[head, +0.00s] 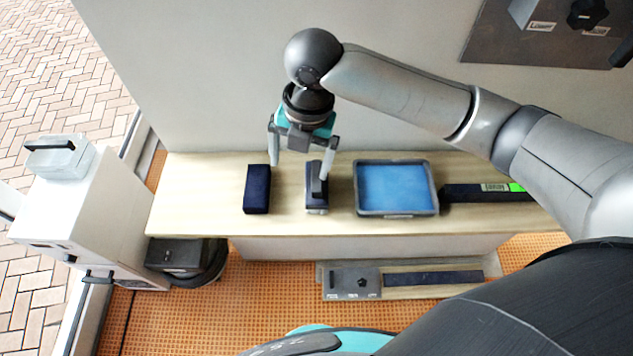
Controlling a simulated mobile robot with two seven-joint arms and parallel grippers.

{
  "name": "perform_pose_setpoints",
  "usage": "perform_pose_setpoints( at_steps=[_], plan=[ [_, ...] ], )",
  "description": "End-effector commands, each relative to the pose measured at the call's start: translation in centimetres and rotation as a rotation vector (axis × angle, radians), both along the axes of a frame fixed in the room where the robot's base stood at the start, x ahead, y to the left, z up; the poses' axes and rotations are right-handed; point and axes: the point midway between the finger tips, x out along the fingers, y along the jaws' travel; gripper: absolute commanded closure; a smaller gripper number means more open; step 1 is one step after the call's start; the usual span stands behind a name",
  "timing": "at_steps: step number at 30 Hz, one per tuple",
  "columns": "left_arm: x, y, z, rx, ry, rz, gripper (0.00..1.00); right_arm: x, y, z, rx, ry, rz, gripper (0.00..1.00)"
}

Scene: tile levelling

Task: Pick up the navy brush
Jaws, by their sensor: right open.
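The navy brush (314,202), a small dark block with a black handle on top and a paler lower edge, sits on the pale wooden bench (190,205). My right gripper (299,165) hangs over the back part of the bench with its jaws open and nothing between them. Its right finger overlaps the far end of the brush in the picture; I cannot tell if they touch. Its left finger is close to the far right corner of a plain navy block (257,189). My left gripper is not in view.
A grey tray with a blue inside (394,187) stands right of the brush, and a long dark bar (470,193) lies beyond it. A wall (215,90) rises behind the bench. A white cabinet (85,215) stands at the left. The bench's left end is clear.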

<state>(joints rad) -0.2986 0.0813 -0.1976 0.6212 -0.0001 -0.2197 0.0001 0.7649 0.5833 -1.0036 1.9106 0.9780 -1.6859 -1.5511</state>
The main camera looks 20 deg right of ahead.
Motion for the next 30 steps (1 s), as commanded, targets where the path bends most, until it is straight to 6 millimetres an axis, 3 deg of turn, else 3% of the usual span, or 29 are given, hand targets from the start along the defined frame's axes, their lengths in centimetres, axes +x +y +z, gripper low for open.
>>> perform_pose_setpoints(
  at_steps=[4,11,24,30],
  plan=[
    [0.0,0.0,0.2,0.000,0.000,-0.001,0.50,1.4,-2.7,1.9,-0.083,0.013,0.154,0.03],
    [0.0,-0.1,0.2,-0.001,0.000,-0.002,0.50,1.9,-4.3,2.4,-0.121,0.035,0.245,0.03],
    [-0.1,-0.1,0.2,-0.001,0.001,-0.004,0.50,1.8,-4.2,-5.7,-0.120,0.036,0.248,0.03],
    [-0.1,-0.1,0.2,-0.001,0.002,-0.004,0.50,1.9,-4.1,-7.2,-0.119,0.033,0.250,0.03]
  ],
)
